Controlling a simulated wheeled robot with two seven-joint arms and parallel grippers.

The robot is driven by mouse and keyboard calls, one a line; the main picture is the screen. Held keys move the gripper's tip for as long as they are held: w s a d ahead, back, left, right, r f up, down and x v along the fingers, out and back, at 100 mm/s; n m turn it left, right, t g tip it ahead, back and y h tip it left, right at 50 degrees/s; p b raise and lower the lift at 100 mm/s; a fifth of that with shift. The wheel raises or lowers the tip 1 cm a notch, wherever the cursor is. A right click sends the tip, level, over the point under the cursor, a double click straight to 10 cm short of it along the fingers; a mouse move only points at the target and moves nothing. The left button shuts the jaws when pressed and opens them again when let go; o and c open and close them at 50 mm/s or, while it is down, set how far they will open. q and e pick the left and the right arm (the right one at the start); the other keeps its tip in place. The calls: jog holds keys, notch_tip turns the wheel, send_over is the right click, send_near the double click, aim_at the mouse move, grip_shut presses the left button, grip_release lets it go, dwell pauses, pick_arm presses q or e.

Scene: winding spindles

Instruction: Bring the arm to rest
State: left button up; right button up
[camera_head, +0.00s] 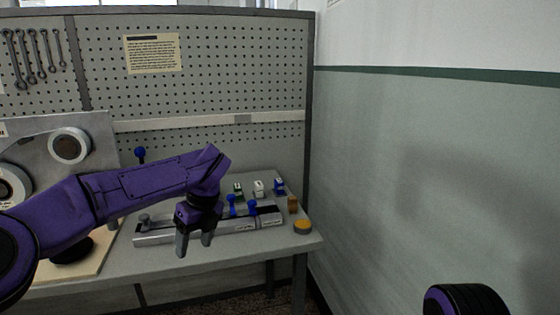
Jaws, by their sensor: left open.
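My left arm is purple and reaches in from the left over the workbench. Its gripper (194,246) points down in front of a grey rail fixture (151,238) on the bench. The two fingers are apart and nothing shows between them. Part of the fixture is hidden behind the gripper. A grey winding machine with round spindles (70,146) stands at the left, partly covered by my left arm. My right gripper is out of view; a dark purple rounded part shows at the bottom right.
The workbench (284,249) ends at a front edge and right corner. Blue knobs (252,206), small blocks (259,188) and a yellow button (303,226) sit at its right. A pegboard (220,70) stands behind, a wall at right. Open floor space lies right of the bench.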

pick_arm(q)
jog(key=s+a+f+m+t+y, duration=0.25)
jog(key=f+m, duration=0.35)
jog(key=f, duration=0.3)
jog(key=s+a+f+m+t+y, duration=0.1)
jog(key=s+a+f+m+y, duration=0.2)
jog(key=f+m, duration=0.45)
jog(key=s+a+f+m+t+y, duration=0.2)
jog(key=a+f+m, duration=0.25)
jog(key=f, duration=0.55)
jog(key=s+f+m+t+h, duration=0.2)
jog(key=s+f+m+h, duration=0.1)
jog(key=s+f+m, duration=0.75)
jog(key=s+f+m+g+h, duration=0.1)
jog(key=s+m, duration=0.4)
jog(key=s, duration=0.5)
jog(key=s+f+m+g+h, duration=0.1)
jog(key=s+m+g+h, duration=0.2)
jog(key=s+m, duration=0.3)
jog(key=s, duration=0.4)
jog(key=shift+s+a+f, duration=0.25)
jog(key=shift+a+f, duration=0.05)
jog(key=shift+f, duration=0.1)
